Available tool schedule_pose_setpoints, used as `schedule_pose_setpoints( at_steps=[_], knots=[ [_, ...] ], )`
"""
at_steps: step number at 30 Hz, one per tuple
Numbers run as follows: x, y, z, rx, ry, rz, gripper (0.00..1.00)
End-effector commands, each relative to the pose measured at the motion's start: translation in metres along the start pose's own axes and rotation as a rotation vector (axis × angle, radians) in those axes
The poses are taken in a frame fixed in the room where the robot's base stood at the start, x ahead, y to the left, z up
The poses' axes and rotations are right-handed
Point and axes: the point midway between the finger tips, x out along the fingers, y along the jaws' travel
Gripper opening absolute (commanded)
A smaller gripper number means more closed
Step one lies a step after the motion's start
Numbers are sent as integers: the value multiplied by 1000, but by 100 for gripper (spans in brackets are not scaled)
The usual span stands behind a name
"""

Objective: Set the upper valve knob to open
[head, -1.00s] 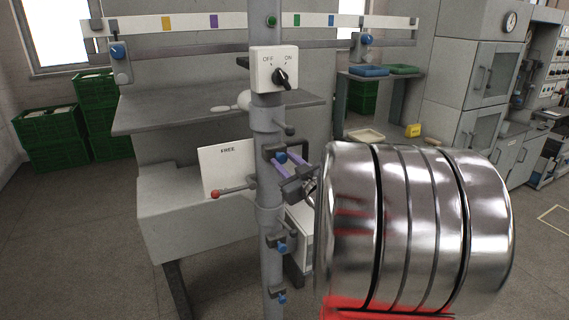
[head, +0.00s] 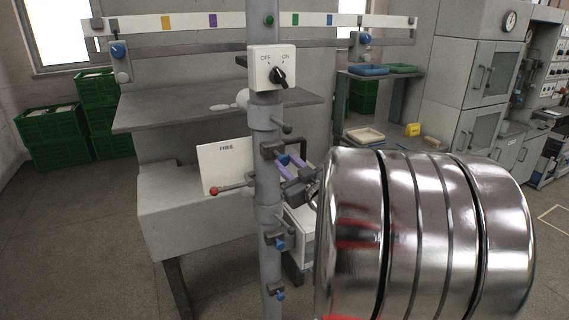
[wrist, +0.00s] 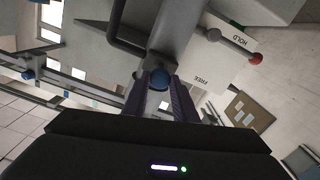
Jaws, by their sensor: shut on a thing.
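The upper valve knob (head: 283,159) is a small blue knob on a dark bracket on the grey upright pipe (head: 266,190) in the head view. My gripper (head: 287,163), with purple fingers, reaches it from the right and is shut on it. The wrist view shows the blue knob (wrist: 160,77) between the two purple fingertips. The knob's pointer and any open or closed marking are hidden or too small to tell.
Two more blue knobs (head: 280,244) (head: 281,295) sit lower on the pipe. An OFF/ON switch box (head: 272,70) is above. A red-tipped lever (head: 216,191) stands by a white FREE plate (head: 223,166); the wrist view also shows HOLD on the plate (wrist: 214,55).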

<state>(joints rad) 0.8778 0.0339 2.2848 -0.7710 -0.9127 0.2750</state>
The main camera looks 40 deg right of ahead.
Motion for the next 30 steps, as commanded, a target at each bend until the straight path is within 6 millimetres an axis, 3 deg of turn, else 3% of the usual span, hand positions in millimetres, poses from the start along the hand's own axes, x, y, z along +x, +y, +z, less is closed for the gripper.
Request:
schedule_pose_setpoints(
  at_steps=[12,13,21,30],
  knots=[
    [-8,-6,0,-1,0,-8,0],
    [-8,-6,0,-1,0,-8,27],
    [-7,-6,-1,-1,1,-8,44],
    [-9,-5,-1,-1,2,-7,44]
  ],
)
